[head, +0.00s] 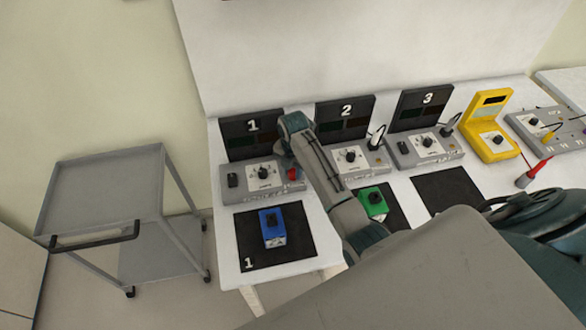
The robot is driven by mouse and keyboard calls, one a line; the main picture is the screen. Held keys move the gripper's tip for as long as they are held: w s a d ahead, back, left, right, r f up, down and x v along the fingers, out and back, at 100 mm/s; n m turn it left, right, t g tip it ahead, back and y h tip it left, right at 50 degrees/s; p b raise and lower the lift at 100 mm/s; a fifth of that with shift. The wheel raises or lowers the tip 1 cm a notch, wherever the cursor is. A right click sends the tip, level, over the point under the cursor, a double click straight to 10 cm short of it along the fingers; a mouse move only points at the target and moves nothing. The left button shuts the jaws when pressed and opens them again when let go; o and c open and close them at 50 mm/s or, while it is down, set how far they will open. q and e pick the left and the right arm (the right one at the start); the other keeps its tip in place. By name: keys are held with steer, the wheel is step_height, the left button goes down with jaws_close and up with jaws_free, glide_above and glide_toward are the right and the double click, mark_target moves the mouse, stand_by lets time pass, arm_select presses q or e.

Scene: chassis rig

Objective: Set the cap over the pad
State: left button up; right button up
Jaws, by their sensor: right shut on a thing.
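My right arm reaches in from the lower right to the station marked 1. Its gripper (289,163) is at the right end of that station's grey box (235,191) and is shut on a small red piece (293,174), perhaps the cap. The fingers are mostly hidden by my wrist. A black pad (291,225) marked 1 lies on the table in front of the box. A blue block with a black knob (272,228) stands on this pad. I cannot tell which surface the task's pad is. My left gripper is out of view.
Stations 2 (352,157) and 3 (429,147) stand to the right, with black panels behind. A green block (373,203) is partly behind my arm. A yellow device (487,140) and a red probe (527,180) are farther right. A grey cart (100,185) stands left.

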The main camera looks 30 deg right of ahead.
steer(key=shift+f, duration=0.2)
steer(key=o, duration=1)
step_height(320, 180, up, 7)
steer(key=b, duration=0.3)
step_height(320, 180, up, 4)
steer(key=p, duration=0.2)
steer(key=shift+f+p, duration=0.1)
steer(key=shift+p, duration=0.3)
